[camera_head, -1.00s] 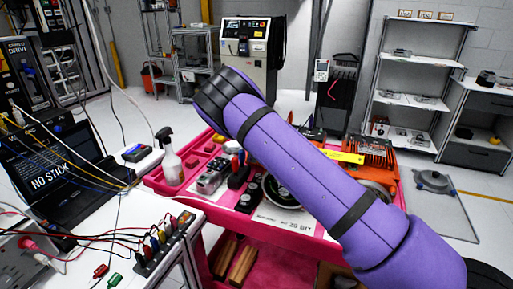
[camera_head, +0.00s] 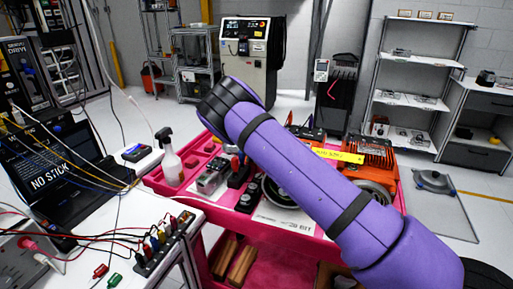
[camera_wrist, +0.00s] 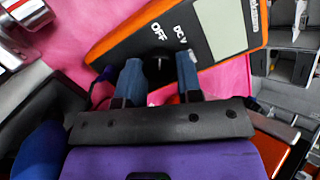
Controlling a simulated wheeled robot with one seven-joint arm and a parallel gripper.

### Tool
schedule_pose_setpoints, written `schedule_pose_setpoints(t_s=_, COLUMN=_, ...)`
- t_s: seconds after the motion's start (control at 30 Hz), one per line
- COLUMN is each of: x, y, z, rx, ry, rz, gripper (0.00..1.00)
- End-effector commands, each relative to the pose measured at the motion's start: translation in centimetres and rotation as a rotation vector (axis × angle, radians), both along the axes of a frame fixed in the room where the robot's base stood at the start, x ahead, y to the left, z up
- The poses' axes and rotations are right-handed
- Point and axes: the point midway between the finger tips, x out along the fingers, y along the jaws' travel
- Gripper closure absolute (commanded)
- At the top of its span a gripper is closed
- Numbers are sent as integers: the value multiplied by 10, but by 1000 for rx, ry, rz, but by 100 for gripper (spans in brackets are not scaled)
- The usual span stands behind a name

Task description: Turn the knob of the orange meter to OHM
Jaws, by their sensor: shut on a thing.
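The orange meter (camera_wrist: 212,28) lies on a pink surface at the top of the wrist view. It has an orange rim, a dark face and a grey display. The labels OFF and DC V show beside its dark knob (camera_wrist: 160,64); no OHM label is visible. My gripper (camera_wrist: 160,72) has its two blue-grey fingers on either side of the knob, shut on it. The fingers and the gripper body cover the lower part of the meter, and the knob's exact pointing cannot be told. In the head view my arm hides the gripper and the meter.
The pink cart (camera_head: 155,183) carries a spray bottle (camera_head: 170,160), a metal device (camera_head: 212,176) and orange equipment (camera_head: 372,150). A white bench (camera_head: 175,215) with a laptop (camera_head: 50,170) and cables stands at left. Open floor lies behind the cart.

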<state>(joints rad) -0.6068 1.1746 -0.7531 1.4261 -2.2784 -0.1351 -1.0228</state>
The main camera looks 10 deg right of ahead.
Motion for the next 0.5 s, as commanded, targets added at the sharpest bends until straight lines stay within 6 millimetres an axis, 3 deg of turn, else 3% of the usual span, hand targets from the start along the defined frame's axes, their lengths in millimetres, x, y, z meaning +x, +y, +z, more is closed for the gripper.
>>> schedule_pose_setpoints(t_s=0.3, x=0, y=1, z=-1, rx=119, ry=-78, rz=-158, gripper=91)
schedule_pose_setpoints(t_s=0.5, x=0, y=0, z=-1, rx=130, ry=-85, rz=-173, gripper=91)
